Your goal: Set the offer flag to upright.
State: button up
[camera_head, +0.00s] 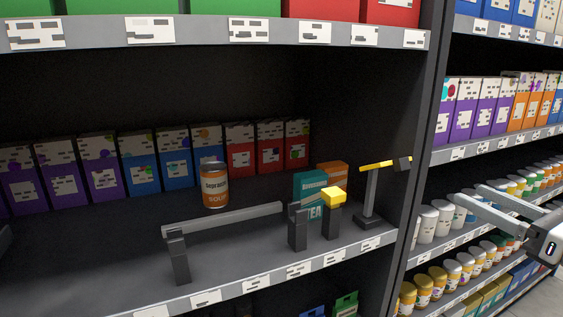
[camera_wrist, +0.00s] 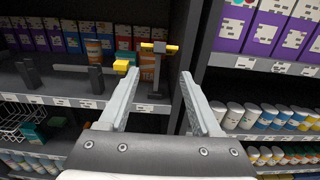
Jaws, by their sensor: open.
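A dark stand (camera_head: 371,195) near the right end of the middle shelf carries a yellow bar (camera_head: 378,165) with a dark block at its right end. This looks like the offer flag; its bar lies nearly level across the upright post. In the wrist view the yellow bar (camera_wrist: 152,46) shows above and between my fingers. My gripper (camera_head: 468,194) is open and empty, out in front of the shelves and right of the stand in the head view. In the wrist view the open fingers (camera_wrist: 157,76) frame the stand's post, apart from it.
Left of the stand, a grey bar (camera_head: 225,218) lies level between dark posts, with a yellow block (camera_head: 333,196) beside it. A soup can (camera_head: 215,185) and a teal tea box (camera_head: 309,190) stand behind. A dark upright panel (camera_head: 420,130) separates the right shelves.

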aim_at(405, 164)
jog(key=b+x, duration=0.1)
jog(key=x, duration=1.3)
jog(key=shift+w+a, duration=0.15)
jog(key=shift+w, duration=0.15)
jog(key=shift+f, duration=0.1)
grip_shut()
dwell(0.5)
